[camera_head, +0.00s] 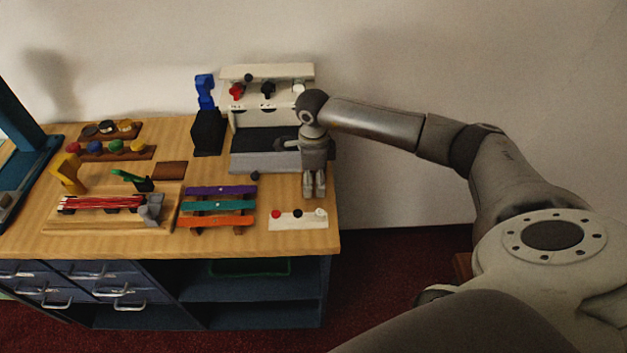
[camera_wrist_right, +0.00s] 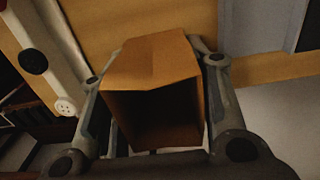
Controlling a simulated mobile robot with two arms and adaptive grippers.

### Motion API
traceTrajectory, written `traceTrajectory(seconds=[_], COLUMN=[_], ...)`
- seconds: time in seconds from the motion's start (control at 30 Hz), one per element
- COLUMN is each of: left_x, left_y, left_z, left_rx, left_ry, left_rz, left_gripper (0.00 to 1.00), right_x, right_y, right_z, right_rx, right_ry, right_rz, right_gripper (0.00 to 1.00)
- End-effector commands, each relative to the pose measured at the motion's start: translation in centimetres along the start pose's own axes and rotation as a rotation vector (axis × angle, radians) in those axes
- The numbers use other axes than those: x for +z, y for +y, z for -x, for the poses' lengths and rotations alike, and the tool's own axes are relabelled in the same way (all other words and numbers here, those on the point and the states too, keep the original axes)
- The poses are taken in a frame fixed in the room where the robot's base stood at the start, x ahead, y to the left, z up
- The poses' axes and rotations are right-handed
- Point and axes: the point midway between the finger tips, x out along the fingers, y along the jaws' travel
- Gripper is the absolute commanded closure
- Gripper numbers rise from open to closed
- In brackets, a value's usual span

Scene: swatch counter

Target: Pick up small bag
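The small bag (camera_wrist_right: 155,65) is brown with a dark open mouth facing the camera in the right wrist view. It stands between the two fingers of my right gripper (camera_wrist_right: 155,100), one finger close along each side. I cannot tell whether both fingers press on it. In the head view my right gripper (camera_head: 314,192) points down at the counter's right end, just behind a white button strip (camera_head: 288,222). I cannot make out the bag there. My left gripper is not in view.
The wooden counter (camera_head: 110,245) holds a white and grey machine (camera_head: 275,162) just left of my right gripper, a black grinder-like object (camera_head: 208,132) and a coloured-bar xylophone (camera_head: 218,205). The counter's right edge is close to my gripper, with the floor beyond.

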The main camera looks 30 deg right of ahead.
Motion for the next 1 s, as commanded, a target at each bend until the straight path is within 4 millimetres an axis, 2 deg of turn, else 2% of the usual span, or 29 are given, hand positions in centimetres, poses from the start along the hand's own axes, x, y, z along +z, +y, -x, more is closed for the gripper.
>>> traceTrajectory(seconds=[0.4,0.57,0.67,0.77,0.93,1.0], left_x=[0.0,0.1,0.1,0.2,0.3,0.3], left_y=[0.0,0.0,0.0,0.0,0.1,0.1], left_z=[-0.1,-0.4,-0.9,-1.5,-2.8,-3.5], left_rx=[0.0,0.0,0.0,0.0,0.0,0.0], left_ry=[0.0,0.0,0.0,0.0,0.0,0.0], left_rz=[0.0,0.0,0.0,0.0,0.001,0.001], left_gripper=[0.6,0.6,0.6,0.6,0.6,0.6], right_x=[0.0,0.0,0.1,0.8,2.4,3.3], right_y=[-0.1,-0.2,-0.1,1.4,4.5,6.3], right_z=[0.3,1.7,3.4,4.9,9.0,9.6], right_rx=[-0.001,-0.004,-0.005,-0.005,-0.007,-0.004], right_ry=[-0.001,-0.002,-0.004,-0.003,-0.005,-0.003], right_rz=[0.0,-0.002,0.001,0.006,0.007,0.009], right_gripper=[0.66,0.66,0.66,0.66,0.66,0.66])
